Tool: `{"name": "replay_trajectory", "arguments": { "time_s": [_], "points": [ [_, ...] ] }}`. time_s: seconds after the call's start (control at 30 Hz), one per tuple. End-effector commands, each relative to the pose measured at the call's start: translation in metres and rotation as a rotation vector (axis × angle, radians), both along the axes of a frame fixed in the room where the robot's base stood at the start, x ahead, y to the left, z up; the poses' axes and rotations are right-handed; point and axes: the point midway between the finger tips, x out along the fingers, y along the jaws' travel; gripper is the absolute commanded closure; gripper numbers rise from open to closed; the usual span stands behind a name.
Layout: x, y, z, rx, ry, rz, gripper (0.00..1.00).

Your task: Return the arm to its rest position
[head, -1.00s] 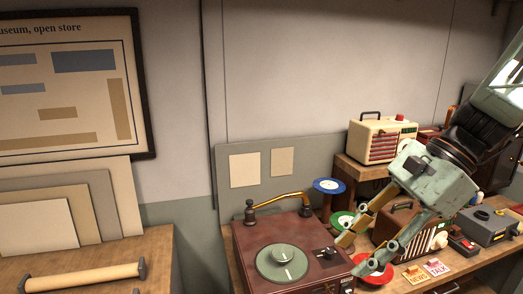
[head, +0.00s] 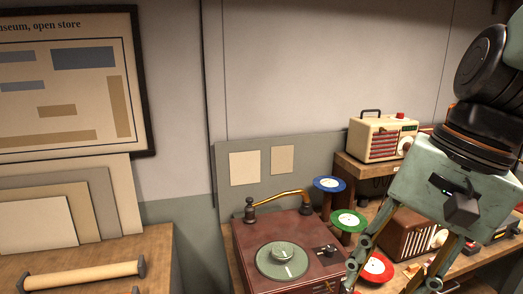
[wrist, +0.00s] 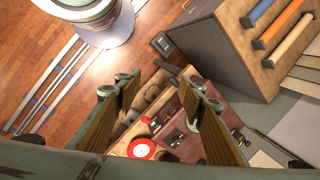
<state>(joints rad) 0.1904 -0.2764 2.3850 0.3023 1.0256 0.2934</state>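My gripper (head: 396,280) is at the lower right of the head view, close to the camera and pointing down. Its two fingers stand apart with nothing between them. In the wrist view my gripper (wrist: 160,88) is also open and empty, high above the furniture and floor. The lower ends of the fingers run close to the bottom edge of the head view.
A red record player (head: 255,240) stands left of my gripper. Coloured discs on stands, blue (head: 330,184), green (head: 348,220) and red (head: 376,268), are beside it. A cream radio (head: 380,138) sits on a shelf behind.

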Motion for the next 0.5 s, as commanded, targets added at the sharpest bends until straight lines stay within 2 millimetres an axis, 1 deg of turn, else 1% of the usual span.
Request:
{"name": "replay_trajectory", "arguments": {
  "time_s": [0.1, 0.5],
  "points": [
    [-0.012, -0.001, 0.002, -0.044, -0.044, 0.074, 0.64],
    [-0.044, -0.011, 0.009, -0.198, -0.186, 0.323, 0.64]
  ]
}}
